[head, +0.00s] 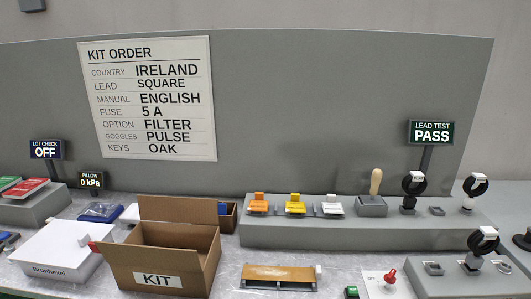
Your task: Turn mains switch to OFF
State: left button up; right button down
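The plate has small lettering beside the handle, too small to read surely. Its lower part is cut off by the frame's bottom edge. It carries the only switch-like red handle I see, but I cannot read a mains label on it. Which position it is in, I cannot tell. Neither of my grippers is in view.
An open KIT carton (158,280) and a white box (55,262) stand further left. A grey shelf (330,233) with coloured clips and a lever lies behind; a grey fixture block (450,284) stands right.

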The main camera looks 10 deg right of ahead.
aim_at(389, 278)
jog(key=z, duration=1.4)
